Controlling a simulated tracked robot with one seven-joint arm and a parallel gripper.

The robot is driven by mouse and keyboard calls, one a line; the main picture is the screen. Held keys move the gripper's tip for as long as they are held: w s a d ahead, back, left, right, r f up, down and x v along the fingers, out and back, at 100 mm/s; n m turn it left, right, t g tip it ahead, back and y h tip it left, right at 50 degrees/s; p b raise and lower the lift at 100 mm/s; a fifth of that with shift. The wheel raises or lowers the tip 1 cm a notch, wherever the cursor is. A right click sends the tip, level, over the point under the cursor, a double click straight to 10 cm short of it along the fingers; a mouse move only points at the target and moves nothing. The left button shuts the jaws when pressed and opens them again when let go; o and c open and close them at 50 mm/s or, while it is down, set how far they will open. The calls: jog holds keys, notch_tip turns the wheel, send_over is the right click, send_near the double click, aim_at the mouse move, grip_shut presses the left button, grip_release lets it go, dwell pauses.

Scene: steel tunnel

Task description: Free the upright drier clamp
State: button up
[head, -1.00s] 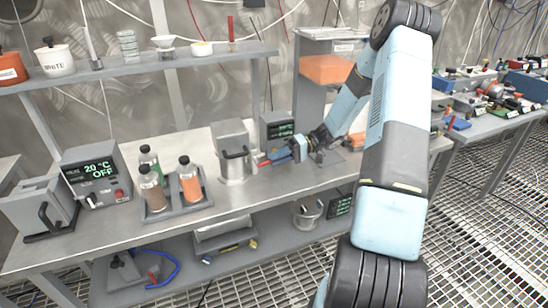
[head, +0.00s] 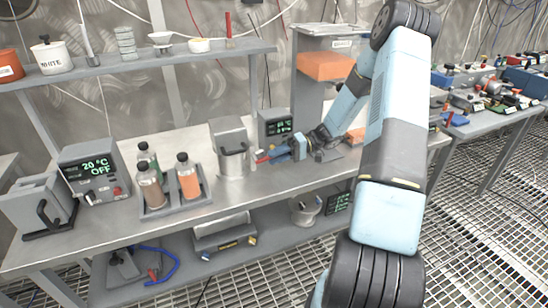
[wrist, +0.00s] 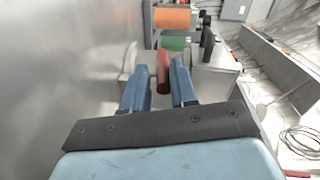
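The upright drier (head: 229,135) is a grey housing with a metal pot and dark handle on the bench, left of my gripper. A red cylindrical handle (wrist: 163,72), which looks like the clamp's lever, lies between my blue fingers in the wrist view. Its red end (head: 262,158) also shows in the head view, beside the pot. My gripper (wrist: 160,66) is open around it, with a narrow gap on the left side; contact on the right side is unclear. It also shows in the head view (head: 277,154). The clamp's base is hidden.
Left of the drier stand a bottle rack (head: 172,205), a display unit (head: 93,172) reading 20 °C OFF and a grey box (head: 38,205). Another display (head: 273,128) stands close behind my gripper. A shelf (head: 130,66) runs above the bench.

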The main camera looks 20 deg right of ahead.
jog(key=w+d+r, duration=0.1)
jog(key=d+r, duration=0.1)
jog(key=d, duration=1.1)
jog(key=shift+d, duration=0.3)
